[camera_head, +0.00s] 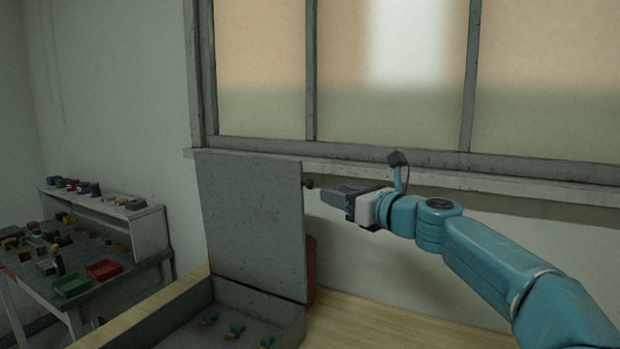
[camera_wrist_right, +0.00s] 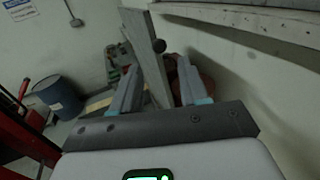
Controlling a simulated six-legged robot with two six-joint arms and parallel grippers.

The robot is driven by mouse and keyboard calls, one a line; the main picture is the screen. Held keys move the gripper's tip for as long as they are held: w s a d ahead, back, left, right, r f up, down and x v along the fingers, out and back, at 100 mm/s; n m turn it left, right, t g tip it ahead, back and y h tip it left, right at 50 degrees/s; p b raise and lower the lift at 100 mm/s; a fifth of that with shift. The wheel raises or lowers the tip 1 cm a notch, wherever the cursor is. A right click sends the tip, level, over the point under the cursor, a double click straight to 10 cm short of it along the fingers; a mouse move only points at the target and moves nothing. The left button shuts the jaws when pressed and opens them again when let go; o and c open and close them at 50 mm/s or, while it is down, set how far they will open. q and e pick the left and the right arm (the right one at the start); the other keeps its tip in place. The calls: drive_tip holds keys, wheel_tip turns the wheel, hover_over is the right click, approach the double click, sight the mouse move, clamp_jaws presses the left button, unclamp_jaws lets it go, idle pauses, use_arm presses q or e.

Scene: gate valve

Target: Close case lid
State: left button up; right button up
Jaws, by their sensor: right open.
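The grey case lid (camera_head: 252,225) stands upright, hinged at the back of the open grey case (camera_head: 285,338). Several small yellow-and-teal pieces (camera_head: 236,331) lie inside the case. My right gripper (camera_head: 318,192) is at the upper right edge of the lid, pointing left at it. In the right wrist view the gripper (camera_wrist_right: 155,88) is open, and the lid (camera_wrist_right: 148,55) shows nearly edge-on between its two fingers. I cannot tell whether they touch it. A dark round knob (camera_head: 308,184) shows beside the lid's edge. My left gripper is not in view.
The case stands on a light wooden table (camera_head: 390,325) below a window. A reddish object (camera_head: 311,262) is partly hidden behind the lid. A workbench (camera_head: 110,290) with coloured bins stands at the left. A blue barrel (camera_wrist_right: 58,97) shows in the right wrist view.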

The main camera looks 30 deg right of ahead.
sight(311, 185)
drive_tip(key=w+p, duration=0.1)
drive_tip(key=w, duration=0.2)
drive_tip(key=w+a+p, duration=0.1)
drive_tip(key=w, duration=0.2)
drive_tip(key=w+p, duration=0.1)
drive_tip(key=w, duration=0.2)
drive_tip(key=shift+w+a+p, duration=0.1)
drive_tip(key=shift+a+p, duration=0.1)
drive_tip(key=shift+p, duration=0.15)
drive_tip(key=shift+w+a, duration=0.1)
drive_tip(key=shift+w, duration=0.15)
drive_tip(key=shift+a, duration=0.1)
drive_tip(key=shift+s, duration=0.15)
